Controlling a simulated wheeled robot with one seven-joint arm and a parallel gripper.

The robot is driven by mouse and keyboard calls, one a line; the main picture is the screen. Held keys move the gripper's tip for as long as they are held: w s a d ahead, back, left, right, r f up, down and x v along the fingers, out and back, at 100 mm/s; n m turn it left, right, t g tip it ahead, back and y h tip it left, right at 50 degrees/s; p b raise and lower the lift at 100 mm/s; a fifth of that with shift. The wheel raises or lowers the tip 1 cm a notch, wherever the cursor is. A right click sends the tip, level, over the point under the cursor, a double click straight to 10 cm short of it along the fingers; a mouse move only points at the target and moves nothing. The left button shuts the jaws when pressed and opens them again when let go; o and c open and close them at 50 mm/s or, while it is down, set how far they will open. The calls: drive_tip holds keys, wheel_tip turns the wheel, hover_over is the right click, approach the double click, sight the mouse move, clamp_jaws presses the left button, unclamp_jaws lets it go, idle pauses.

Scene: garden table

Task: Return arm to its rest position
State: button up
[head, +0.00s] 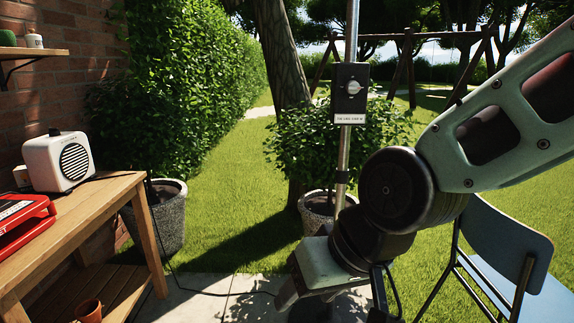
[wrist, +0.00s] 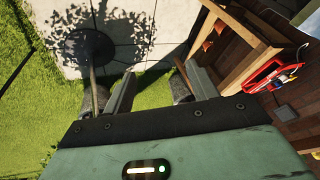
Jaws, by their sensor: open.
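My gripper (wrist: 161,88) shows in the wrist view with its two fingers spread apart. It is open and nothing is held between them; grass and paving lie beyond. In the head view my arm comes in from the right and bends down at a dark round joint, with the pale green wrist low in the middle. The fingertips are hard to make out there. The gripper hangs over the paving, to the right of the wooden table (head: 75,218) and apart from it. The table also shows at the right of the wrist view (wrist: 236,62).
A white radio (head: 58,162) and a red case (head: 22,222) are on the table; a terracotta pot (head: 88,310) is on its lower shelf. A metal post with a dark switch box (head: 351,94) and a potted bush (head: 318,208) stand behind my arm. A blue chair (head: 508,245) is at right.

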drive_tip(key=s+d+f+n+g+h, duration=0.3)
drive_tip(key=s+d+f+h, duration=0.1)
drive_tip(key=s+d, duration=0.7)
wheel_tip(320, 180, up, 16)
drive_tip(key=p, duration=1.6)
drive_tip(key=shift+w, duration=0.2)
